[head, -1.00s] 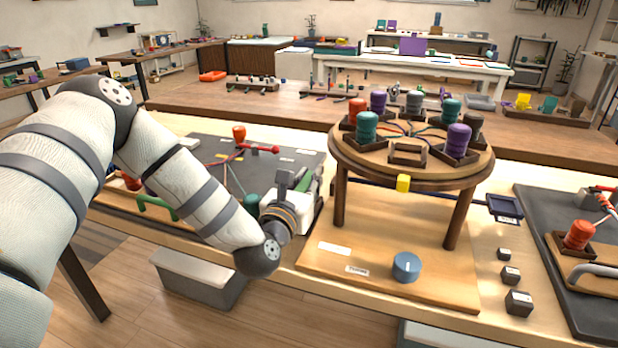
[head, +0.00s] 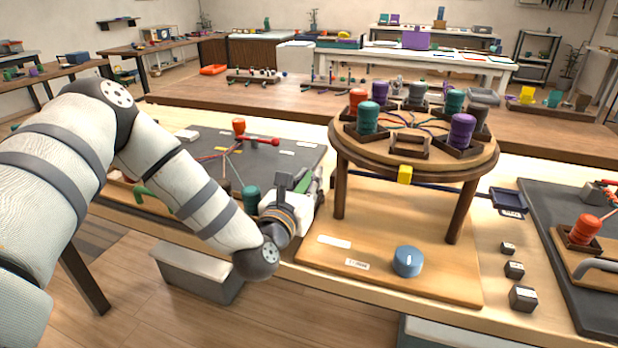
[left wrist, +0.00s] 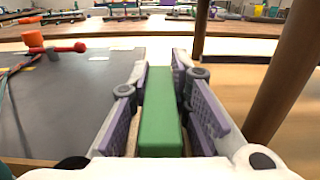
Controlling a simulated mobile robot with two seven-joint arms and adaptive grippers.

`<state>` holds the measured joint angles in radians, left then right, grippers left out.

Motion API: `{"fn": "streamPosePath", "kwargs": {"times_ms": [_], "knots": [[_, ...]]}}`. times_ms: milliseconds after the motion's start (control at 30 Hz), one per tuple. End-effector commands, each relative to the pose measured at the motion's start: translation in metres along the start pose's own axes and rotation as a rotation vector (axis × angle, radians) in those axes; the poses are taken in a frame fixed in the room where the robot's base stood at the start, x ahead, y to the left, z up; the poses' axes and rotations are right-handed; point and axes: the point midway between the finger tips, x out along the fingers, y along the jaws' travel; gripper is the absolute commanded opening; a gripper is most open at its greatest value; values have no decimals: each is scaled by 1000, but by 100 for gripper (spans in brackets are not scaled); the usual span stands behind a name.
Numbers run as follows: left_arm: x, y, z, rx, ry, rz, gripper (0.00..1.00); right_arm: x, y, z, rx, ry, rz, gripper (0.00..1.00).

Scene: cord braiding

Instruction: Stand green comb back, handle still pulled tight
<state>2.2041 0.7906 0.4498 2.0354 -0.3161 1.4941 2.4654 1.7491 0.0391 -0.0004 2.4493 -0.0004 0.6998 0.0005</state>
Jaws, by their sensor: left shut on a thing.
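My left gripper (left wrist: 160,110) is shut on a green bar-shaped piece (left wrist: 161,125), which I take to be the green comb. Its long face fills the space between the purple-padded fingers. In the head view the left gripper (head: 300,193) is at the right side of the dark mat, left of the round stand, and the comb is mostly hidden by it. A red handle (head: 258,140) lies at the back of the mat beside an orange-red bobbin (head: 239,127); thin cords run from near them. I cannot tell the cords' tension. My right gripper is not in view.
The round wooden stand (head: 345,160) carries several coloured bobbins and stands close right of my left gripper. A teal bobbin (head: 250,198) is just left of the gripper. A green curved piece (head: 140,193) shows behind my arm. Small dark blocks (head: 514,270) lie at right.

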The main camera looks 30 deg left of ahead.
Motion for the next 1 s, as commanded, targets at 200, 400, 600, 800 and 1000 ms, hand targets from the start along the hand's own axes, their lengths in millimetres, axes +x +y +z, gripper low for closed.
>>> {"fn": "streamPosePath", "kwargs": {"times_ms": [200, 400, 600, 800, 1000], "knots": [[0, 0, -5, 0, 1, 0, 0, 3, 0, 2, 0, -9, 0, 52], [0, 0, -5, 0, -1, 0, 0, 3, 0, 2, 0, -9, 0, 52], [0, 0, -5, 0, -1, 0, 41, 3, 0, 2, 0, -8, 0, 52], [0, 0, -5, 0, -1, 0, 41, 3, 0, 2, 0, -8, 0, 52], [-20, 0, -6, -1, 3, -1, 41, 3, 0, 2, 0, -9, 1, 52]]}}
